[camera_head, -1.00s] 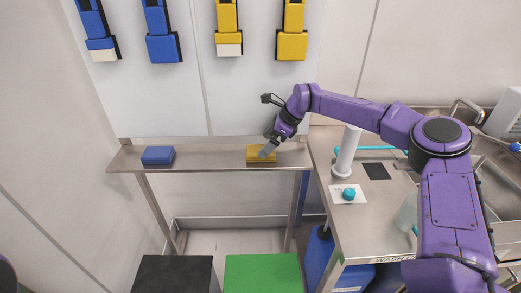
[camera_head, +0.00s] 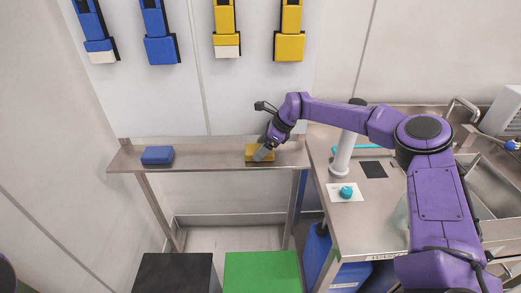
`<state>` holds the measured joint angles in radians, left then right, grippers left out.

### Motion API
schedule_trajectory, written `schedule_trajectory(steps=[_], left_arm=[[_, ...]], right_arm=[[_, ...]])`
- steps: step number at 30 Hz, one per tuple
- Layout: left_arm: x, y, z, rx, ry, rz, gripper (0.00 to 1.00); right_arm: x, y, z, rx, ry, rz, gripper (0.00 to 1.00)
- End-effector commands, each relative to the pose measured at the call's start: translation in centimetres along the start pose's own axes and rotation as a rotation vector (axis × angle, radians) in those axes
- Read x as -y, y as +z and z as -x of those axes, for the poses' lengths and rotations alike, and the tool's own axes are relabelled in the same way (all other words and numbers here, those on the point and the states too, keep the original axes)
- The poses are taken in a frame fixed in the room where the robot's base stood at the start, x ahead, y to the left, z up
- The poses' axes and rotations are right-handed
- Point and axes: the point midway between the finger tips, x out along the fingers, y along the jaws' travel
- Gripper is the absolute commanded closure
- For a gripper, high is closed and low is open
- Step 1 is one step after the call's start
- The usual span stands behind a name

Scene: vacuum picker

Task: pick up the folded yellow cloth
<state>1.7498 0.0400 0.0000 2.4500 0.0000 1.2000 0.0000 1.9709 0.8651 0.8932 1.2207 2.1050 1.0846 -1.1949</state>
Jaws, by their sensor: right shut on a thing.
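The folded yellow cloth (camera_head: 251,154) lies on the steel wall shelf, right of its middle. My right gripper (camera_head: 263,153) comes down over it from the right and is shut on its right part. The fingers hide part of the cloth, and the cloth appears to be still at shelf height. My left gripper is not in view.
A folded blue cloth (camera_head: 157,155) lies at the shelf's left. The steel shelf (camera_head: 205,160) is bare between them. A steel counter (camera_head: 350,225) with a white post (camera_head: 344,152) stands at right. A black box (camera_head: 173,273) and a green box (camera_head: 262,272) stand below.

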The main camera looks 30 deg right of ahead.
Motion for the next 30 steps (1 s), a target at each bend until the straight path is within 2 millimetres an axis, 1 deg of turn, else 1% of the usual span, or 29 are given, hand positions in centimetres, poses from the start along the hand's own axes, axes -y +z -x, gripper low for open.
schedule_trajectory(steps=[2,5,6,8,12,15,18,21,24,30], left_arm=[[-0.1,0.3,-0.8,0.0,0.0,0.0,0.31],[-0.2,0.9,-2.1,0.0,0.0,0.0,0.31],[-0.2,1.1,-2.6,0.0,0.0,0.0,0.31],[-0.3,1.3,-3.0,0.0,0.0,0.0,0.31],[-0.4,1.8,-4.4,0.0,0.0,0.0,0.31],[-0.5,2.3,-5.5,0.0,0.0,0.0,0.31],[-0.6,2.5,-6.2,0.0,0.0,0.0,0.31],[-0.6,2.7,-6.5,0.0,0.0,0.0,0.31],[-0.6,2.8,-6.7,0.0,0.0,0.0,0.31],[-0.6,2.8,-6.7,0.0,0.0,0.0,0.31]], right_arm=[[0.1,0.3,0.3,0.004,-0.003,0.001,0.51],[0.1,1.1,1.5,0.006,-0.005,0.003,0.51],[0.0,1.4,2.5,0.007,-0.005,0.002,0.51],[-0.8,1.2,4.5,0.009,-0.005,0.002,0.51],[-2.7,1.1,9.3,0.009,-0.006,0.003,0.51],[-4.5,-0.4,11.8,0.01,-0.004,0.002,0.51],[-5.9,-1.5,14.0,0.008,-0.005,0.002,0.51],[-7.0,-2.2,15.5,0.006,-0.002,0.001,0.51],[-7.5,-2.7,16.5,0.004,-0.001,0.001,0.51],[-7.9,-2.9,17.0,0.0,0.0,0.001,0.51]])
